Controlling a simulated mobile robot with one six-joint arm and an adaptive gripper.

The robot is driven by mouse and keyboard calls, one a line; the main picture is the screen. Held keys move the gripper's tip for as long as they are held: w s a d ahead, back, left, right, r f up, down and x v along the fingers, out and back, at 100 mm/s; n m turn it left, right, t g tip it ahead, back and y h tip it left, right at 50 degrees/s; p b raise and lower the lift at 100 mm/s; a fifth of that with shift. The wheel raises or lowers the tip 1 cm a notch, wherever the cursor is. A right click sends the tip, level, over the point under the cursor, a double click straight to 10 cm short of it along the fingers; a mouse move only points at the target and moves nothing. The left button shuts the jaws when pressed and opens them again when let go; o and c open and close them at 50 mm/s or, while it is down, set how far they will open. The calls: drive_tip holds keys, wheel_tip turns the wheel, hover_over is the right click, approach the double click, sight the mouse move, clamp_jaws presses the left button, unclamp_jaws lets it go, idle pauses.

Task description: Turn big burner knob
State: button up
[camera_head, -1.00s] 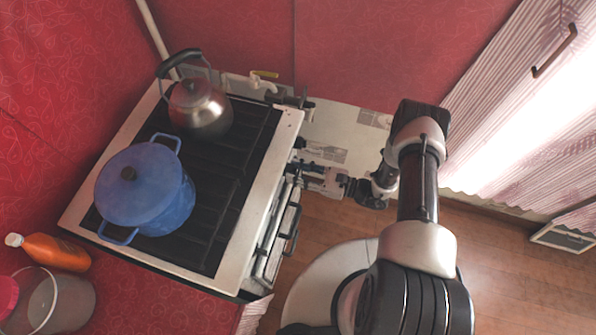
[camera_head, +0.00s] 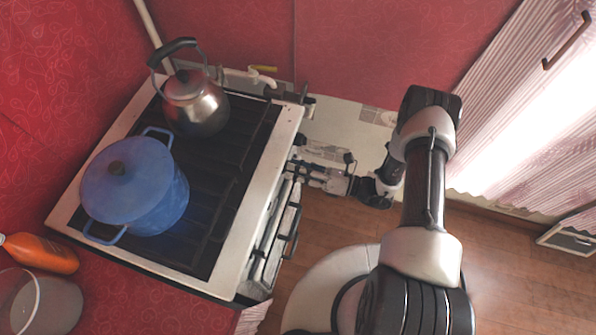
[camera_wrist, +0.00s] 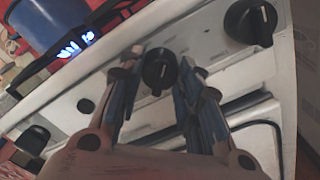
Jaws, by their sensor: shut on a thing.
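The stove (camera_head: 268,165) has black round knobs along its front panel. In the wrist view a black knob (camera_wrist: 160,72) with a pale pointer line sits between the two fingers of my gripper (camera_wrist: 162,76), which is shut on it. The pointer looks nearly upright in that view. In the head view my gripper (camera_head: 300,167) is at the stove's front edge, and the knob there is hard to make out. A bright blue flame-like glow (camera_wrist: 75,46) shows under the blue pot (camera_wrist: 45,25) in the wrist view.
The blue pot (camera_head: 130,185) and a steel kettle (camera_head: 196,102) stand on the stove top. Another black knob (camera_wrist: 250,22) is right of my gripper, and one more (camera_wrist: 33,139) is at lower left. An oven handle (camera_head: 291,232) juts out below the panel.

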drive_tip(key=m+b, duration=0.2)
drive_tip(key=m, duration=0.6)
drive_tip(key=shift+m, duration=0.4)
idle(0.4)
drive_tip(key=o, duration=1.1)
drive_tip(key=v, duration=1.2)
